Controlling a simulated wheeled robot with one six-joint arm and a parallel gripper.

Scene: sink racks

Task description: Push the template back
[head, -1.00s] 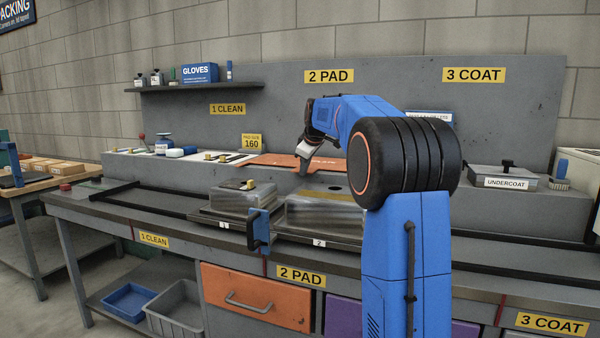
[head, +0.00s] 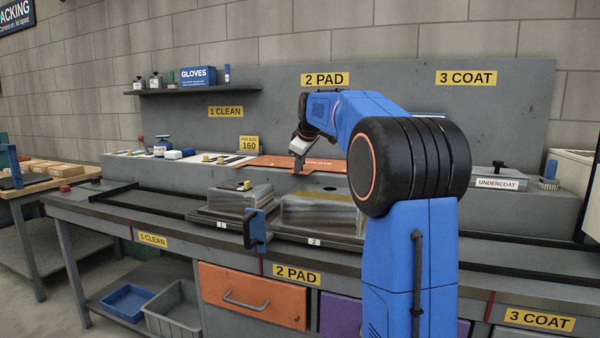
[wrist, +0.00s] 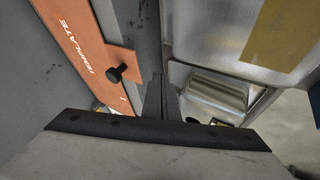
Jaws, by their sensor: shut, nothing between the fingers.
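The template is a flat orange plate (head: 262,161) lying on the raised back ledge below the 2 PAD sign. It also shows at the left of the wrist view (wrist: 92,38), with white TEMPLATE lettering and a black knob (wrist: 121,73) near its edge. My gripper (head: 298,171) points down at the template's front side, its fingers shut and empty. In the wrist view the closed fingertips (wrist: 158,88) are beside the template's edge, over the grey strip. I cannot tell if they touch it. My arm hides the template's right part in the head view.
Two metal blocks stand in front of the ledge on trays marked 1 (head: 240,199) and 2 (head: 318,214). A blue handle (head: 255,230) sticks up at the bench front. A yellow PAD SIZE 160 card (head: 249,143) stands behind the template's left end. An UNDERCOAT box (head: 497,183) is at right.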

